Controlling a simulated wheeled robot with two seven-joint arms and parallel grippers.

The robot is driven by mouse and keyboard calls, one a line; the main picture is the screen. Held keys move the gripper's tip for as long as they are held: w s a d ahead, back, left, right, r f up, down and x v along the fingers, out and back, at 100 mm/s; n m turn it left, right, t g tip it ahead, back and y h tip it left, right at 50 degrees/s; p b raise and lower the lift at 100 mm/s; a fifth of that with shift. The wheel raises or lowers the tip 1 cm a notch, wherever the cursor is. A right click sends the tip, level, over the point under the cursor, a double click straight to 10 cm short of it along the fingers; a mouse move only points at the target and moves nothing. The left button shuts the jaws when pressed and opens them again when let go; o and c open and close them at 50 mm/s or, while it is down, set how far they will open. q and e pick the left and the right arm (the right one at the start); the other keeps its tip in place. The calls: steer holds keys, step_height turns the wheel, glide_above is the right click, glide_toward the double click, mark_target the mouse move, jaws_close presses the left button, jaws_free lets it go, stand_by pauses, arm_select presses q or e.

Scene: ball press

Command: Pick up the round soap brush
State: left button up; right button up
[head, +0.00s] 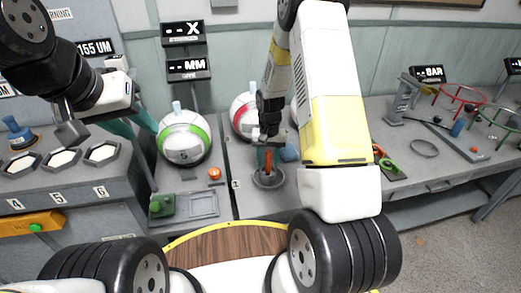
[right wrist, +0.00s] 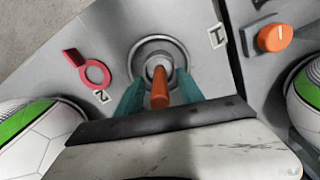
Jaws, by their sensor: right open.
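An upright orange handle (head: 268,162) stands in a round grey dish (head: 268,179) in the middle of the head view; I take it for the round soap brush, whose head is hidden. In the right wrist view the orange handle (right wrist: 160,88) rises from the round dish (right wrist: 158,48). My right gripper (right wrist: 160,92) is open, its teal fingers on either side of the handle. I cannot tell whether they touch it. It also shows in the head view (head: 268,143), partly hidden by its arm. My left gripper (head: 132,122) hangs above the left bench, away from the brush; its finger gap is unclear.
A green-striped ball (head: 183,137) and a red-striped ball (head: 243,113) stand near the dish. An orange knob (head: 214,174) and a green block (head: 161,205) are left of it. A pink ring with a tab (right wrist: 90,70) lies beside the dish. Hexagonal recesses (head: 62,160) line the left bench.

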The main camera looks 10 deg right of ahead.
steer(key=shift+f, duration=0.6)
jaws_close()
steer(key=shift+r, duration=0.1)
step_height(320, 180, up, 10)
steer(key=shift+f, duration=0.1)
